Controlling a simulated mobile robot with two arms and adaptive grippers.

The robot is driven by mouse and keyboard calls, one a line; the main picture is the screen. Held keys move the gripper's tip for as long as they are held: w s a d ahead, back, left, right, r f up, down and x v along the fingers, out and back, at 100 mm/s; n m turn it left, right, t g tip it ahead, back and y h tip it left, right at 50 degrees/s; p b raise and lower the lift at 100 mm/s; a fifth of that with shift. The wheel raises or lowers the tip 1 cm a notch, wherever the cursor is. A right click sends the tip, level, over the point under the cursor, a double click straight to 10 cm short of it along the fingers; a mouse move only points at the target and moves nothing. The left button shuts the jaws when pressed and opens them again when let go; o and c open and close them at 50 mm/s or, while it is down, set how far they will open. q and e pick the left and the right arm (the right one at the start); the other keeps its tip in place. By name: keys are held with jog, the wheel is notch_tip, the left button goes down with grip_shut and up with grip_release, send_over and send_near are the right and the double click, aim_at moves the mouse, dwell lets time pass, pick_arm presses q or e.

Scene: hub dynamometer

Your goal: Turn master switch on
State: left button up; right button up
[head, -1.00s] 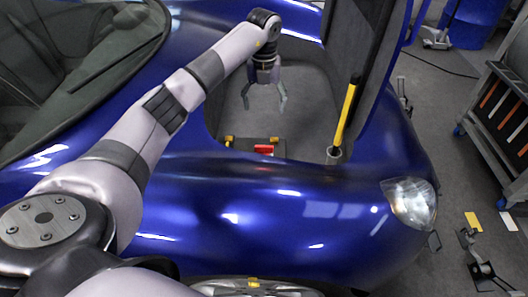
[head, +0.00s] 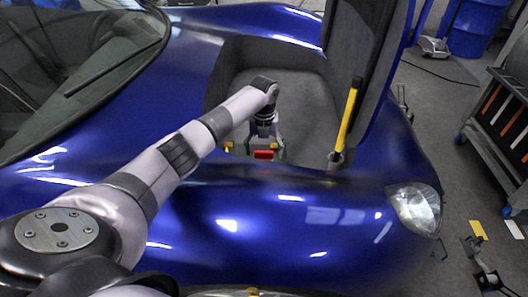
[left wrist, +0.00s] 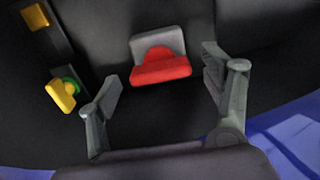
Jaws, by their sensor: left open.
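The master switch, with a red handle on a grey base, shows in the left wrist view (left wrist: 161,66) and in the head view (head: 264,155), in the front compartment of the blue car. My left gripper (left wrist: 163,95) is open, its two fingers spread on either side of the switch's line and pointing down at it. In the head view the left gripper (head: 265,140) is right over the switch and partly covers it. I cannot tell whether the fingers touch the switch; in the wrist view they look apart from it. My right gripper is not in view.
A yellow part on a green ring (left wrist: 62,93) and a yellow block (left wrist: 35,16) sit left of the switch. A yellow bar (head: 348,115) stands upright to the right. The raised lid (head: 363,50) and blue body edges bound the compartment.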

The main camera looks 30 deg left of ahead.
pick_arm(q)
jog(key=shift+f, duration=0.2)
jog(key=c, duration=1.2)
jog(key=shift+o, duration=0.2)
